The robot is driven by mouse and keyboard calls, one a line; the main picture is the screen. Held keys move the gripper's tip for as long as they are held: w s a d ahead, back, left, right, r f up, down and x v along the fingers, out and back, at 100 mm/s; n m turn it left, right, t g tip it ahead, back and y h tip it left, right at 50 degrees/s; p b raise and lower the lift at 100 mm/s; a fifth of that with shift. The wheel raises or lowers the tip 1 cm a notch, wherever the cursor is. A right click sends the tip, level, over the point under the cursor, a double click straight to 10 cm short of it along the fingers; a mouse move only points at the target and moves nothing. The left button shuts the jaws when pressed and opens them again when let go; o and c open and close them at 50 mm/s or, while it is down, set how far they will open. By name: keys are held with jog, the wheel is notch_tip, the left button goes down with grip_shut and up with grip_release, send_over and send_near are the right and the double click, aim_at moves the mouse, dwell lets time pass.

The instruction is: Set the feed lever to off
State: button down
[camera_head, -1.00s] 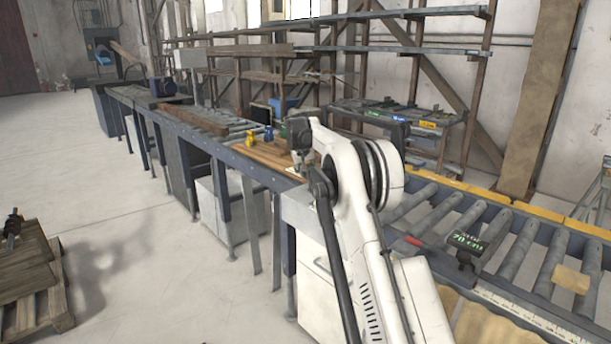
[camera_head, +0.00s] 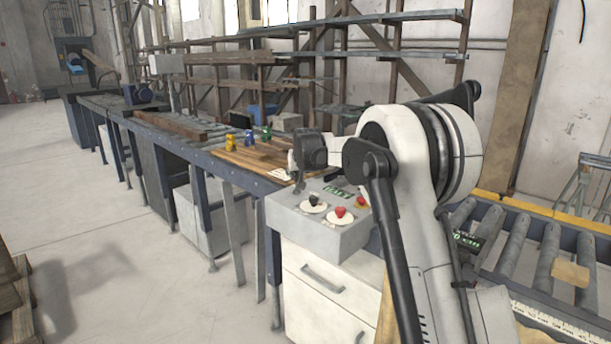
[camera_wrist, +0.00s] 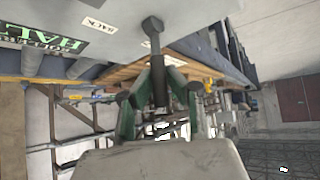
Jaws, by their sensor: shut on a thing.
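In the wrist view, a grey lever (camera_wrist: 154,45) runs from a round pivot on a pale panel down between the fingers of my gripper (camera_wrist: 158,82). My gripper's green fingers are shut on this lever. A label reading BACK (camera_wrist: 98,24) is on the panel to the left of the lever, and a black sign with green letters reading HALT (camera_wrist: 62,42) is further left. In the head view, the grey control box (camera_head: 325,228) stands under my arm.
Two knobs, one dark (camera_head: 313,199) and one red (camera_head: 340,212), are on the box. White drawers (camera_head: 320,290) are below it. A wooden board (camera_head: 250,158) with small yellow, blue and green items lies behind. A roller conveyor (camera_head: 535,250) is at right.

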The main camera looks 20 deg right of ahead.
jog(key=c, duration=1.7)
grip_release()
jog(key=shift+s, duration=0.1)
jog(key=v, duration=1.2)
